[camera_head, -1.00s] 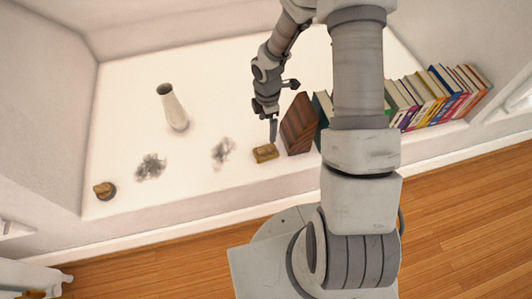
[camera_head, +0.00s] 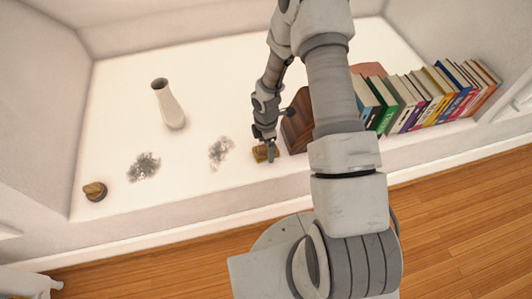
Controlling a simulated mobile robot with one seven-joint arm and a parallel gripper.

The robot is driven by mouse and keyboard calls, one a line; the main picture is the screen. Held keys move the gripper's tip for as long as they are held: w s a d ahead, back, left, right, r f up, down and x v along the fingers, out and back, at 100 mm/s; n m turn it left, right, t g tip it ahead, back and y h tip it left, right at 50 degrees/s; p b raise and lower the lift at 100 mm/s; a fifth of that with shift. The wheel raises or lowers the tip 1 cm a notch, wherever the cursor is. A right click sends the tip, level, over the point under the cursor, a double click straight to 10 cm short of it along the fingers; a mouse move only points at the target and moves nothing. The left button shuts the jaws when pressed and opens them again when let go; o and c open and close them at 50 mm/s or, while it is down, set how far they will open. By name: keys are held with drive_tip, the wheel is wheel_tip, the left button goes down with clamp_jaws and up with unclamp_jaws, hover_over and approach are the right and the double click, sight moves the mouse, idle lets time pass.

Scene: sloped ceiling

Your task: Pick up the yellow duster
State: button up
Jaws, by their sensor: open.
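The yellow duster (camera_head: 260,154) lies on the white ledge near its front edge, left of a brown wooden block. It is small and partly hidden by my gripper. My gripper (camera_head: 268,152) points down at the duster's right part, with its fingers open. The fingers are small in the view, and I cannot tell whether they touch the duster or stand around it.
A brown wooden bookend (camera_head: 298,122) stands close right of my gripper, with a row of books (camera_head: 430,98) beyond. A white vase (camera_head: 168,104), two grey dust patches (camera_head: 144,167) and a small brown-and-dark object (camera_head: 95,191) are to the left. Bare ledge lies between them.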

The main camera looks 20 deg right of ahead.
drive_tip(key=shift+f, duration=0.45)
drive_tip(key=shift+r, duration=0.1)
drive_tip(key=c, duration=1.4)
drive_tip(key=shift+o, duration=0.2)
drive_tip(key=shift+r+p, duration=0.4)
drive_tip(key=shift+r, duration=0.25)
drive_tip(key=r, duration=0.1)
drive_tip(key=r+p, duration=0.1)
drive_tip(key=s+r, duration=0.1)
drive_tip(key=shift+d+r+p, duration=0.3)
drive_tip(key=shift+r+p, duration=0.05)
drive_tip(key=shift+p, duration=0.05)
drive_tip(key=s+d+r+p, duration=0.2)
drive_tip(key=s+d+r, duration=0.3)
drive_tip(key=s, duration=0.4)
drive_tip(key=shift+s+r+p, duration=0.15)
drive_tip(key=shift+r+p, duration=0.25)
drive_tip(key=shift+r, duration=0.1)
